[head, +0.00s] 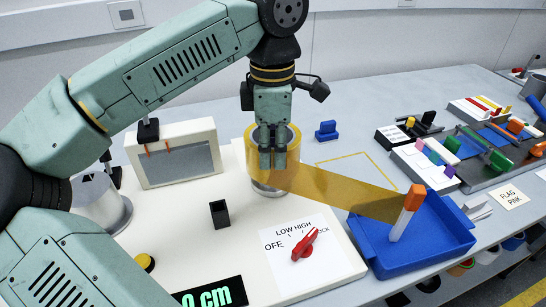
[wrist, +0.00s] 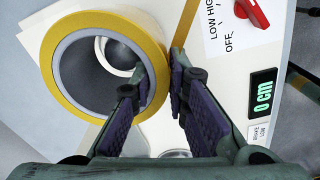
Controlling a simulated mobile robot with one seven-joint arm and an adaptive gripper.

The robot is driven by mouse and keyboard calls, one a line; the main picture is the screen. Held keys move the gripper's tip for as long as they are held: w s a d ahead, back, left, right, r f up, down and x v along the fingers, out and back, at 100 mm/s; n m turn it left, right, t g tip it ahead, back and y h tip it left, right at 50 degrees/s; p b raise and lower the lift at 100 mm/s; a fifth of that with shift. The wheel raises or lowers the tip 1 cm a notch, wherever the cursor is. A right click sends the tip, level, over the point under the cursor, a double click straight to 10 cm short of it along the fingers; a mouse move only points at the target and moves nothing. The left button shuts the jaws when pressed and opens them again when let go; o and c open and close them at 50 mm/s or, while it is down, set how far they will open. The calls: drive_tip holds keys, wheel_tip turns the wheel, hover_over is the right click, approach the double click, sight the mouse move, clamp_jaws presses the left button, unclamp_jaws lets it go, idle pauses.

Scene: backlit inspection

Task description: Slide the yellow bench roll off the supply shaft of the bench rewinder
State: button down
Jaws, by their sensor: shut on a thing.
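The yellow bench roll (head: 293,145) is a wide ring with a grey core. It also shows in the wrist view (wrist: 100,20). My gripper (head: 272,158) points down at the roll and is shut on its wall, one finger inside the core and one outside, as the wrist view shows (wrist: 158,68). A silver round base (head: 269,190) shows under the roll on the cream bench rewinder (head: 185,255). The shaft is mostly hidden, and I cannot tell how far the roll sits on it. A translucent yellow web (head: 345,192) runs from the roll to the right.
The web ends by an orange-and-white upright piece (head: 405,215) in a blue tray (head: 450,232). A red selector knob (head: 304,245) and a display reading 0 cm (head: 212,293) are in front. A framed panel (head: 176,155) stands behind left. Tool trays fill the right side.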

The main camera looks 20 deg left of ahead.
drive_tip(key=shift+r+p, duration=1.5)
drive_tip(key=shift+r, duration=0.8)
drive_tip(key=shift+d+f+b, duration=0.2)
drive_tip(key=shift+b, duration=0.3)
